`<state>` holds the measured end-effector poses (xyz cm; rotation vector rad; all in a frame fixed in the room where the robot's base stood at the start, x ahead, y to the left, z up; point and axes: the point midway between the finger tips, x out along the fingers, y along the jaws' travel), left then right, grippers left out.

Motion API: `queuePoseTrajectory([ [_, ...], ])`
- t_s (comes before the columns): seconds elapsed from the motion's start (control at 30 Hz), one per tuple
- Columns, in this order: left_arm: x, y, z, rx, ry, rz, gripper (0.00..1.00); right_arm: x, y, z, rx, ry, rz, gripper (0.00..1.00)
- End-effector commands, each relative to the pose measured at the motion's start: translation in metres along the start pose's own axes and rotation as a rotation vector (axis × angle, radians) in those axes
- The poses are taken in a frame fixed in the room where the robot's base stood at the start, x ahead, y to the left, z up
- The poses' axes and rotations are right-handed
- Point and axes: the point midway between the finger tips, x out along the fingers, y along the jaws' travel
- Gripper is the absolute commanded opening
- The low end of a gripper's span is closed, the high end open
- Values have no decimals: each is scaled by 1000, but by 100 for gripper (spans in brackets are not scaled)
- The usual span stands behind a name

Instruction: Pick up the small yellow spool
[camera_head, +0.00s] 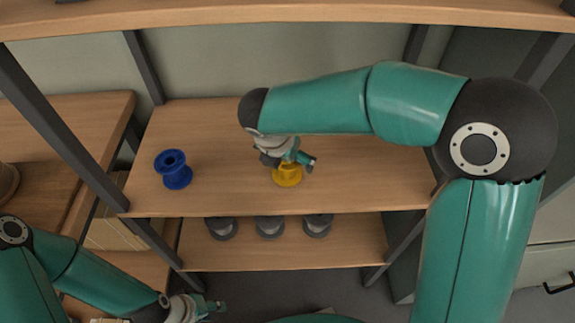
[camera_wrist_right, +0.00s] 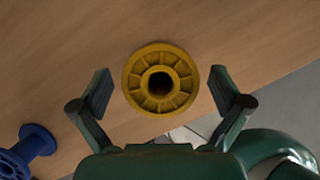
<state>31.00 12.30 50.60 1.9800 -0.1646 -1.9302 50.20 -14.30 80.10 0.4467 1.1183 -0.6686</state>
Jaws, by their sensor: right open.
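The small yellow spool (camera_head: 288,176) stands upright on the middle shelf, near its front edge. The right wrist view shows the yellow spool (camera_wrist_right: 141,80) from above, its round flange and dark centre hole facing me. My right gripper (camera_head: 297,160) is just above it and partly covers it in the head view. In the wrist view the fingers of my right gripper (camera_wrist_right: 160,85) are open, one on either side of the spool with gaps. The spool is not gripped. My left gripper (camera_head: 208,307) is low at the bottom left, away from the shelf; its jaw opening is too small to read.
Several grey spools (camera_head: 270,227) stand on the lower shelf. Dark posts (camera_head: 60,130) frame the rack, and an upper shelf (camera_head: 280,14) hangs above.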

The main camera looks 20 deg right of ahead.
Motion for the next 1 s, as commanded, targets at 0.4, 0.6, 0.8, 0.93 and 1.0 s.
queuePoseTrajectory([
  [0.4, 0, 0, 0, 0, 0, 0, 40, 0, 0, 0, 1, 0, -1, 36],
  [0.6, 0, 0, 0, 0, 0, 0, 40, 0, 0, 0, 1, 0, 0, 35],
  [0.8, -2, 1, 0, 0, 0, 0, 40, -6, 0, 2, 2, 0, 1, 35],
  [0.93, -5, 2, 0, 0, 0, 0, 40, -16, 0, 6, 3, 0, 1, 35],
  [1.0, -7, 3, 0, 0, 0, 0, 40, -24, 0, 10, 2, -1, 3, 35],
])
